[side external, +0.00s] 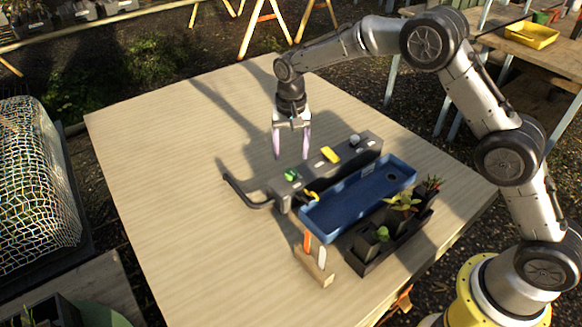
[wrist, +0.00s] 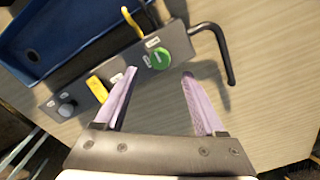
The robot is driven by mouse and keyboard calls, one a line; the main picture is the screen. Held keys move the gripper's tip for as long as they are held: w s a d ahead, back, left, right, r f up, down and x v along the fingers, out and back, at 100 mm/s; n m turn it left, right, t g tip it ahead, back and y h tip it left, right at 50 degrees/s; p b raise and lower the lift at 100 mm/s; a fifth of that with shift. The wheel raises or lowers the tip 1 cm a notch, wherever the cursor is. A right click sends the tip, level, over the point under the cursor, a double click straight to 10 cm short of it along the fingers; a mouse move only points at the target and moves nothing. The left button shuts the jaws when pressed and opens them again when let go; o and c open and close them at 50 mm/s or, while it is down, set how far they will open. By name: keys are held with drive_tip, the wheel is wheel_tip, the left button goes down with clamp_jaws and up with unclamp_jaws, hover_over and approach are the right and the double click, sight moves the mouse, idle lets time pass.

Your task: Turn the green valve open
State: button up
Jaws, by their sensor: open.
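The green valve (side external: 290,175) is a round green knob on a dark grey manifold (side external: 272,188), near its left end. In the wrist view the green valve (wrist: 161,58) shows with a raised bar across it, beyond my fingertips. My gripper (side external: 291,155) points down above the table, on the far side of the manifold. In the wrist view my gripper (wrist: 158,75) has its two pale purple fingers apart with nothing between them. The same manifold also carries a yellow knob (side external: 331,155) and a grey knob (side external: 355,139).
A bent black pipe (side external: 244,196) sticks out of the manifold's left end. A blue trough (side external: 352,205) lies along its near side. Potted plants (side external: 381,234) in a black tray and a wooden block with upright tools (side external: 314,266) stand nearer. The table's left (side external: 150,150) is clear.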

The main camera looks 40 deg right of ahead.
sight(291, 171)
wheel_tip(291, 171, down, 6)
drive_tip(key=shift+f, duration=0.1)
idle(0.4)
clamp_jaws()
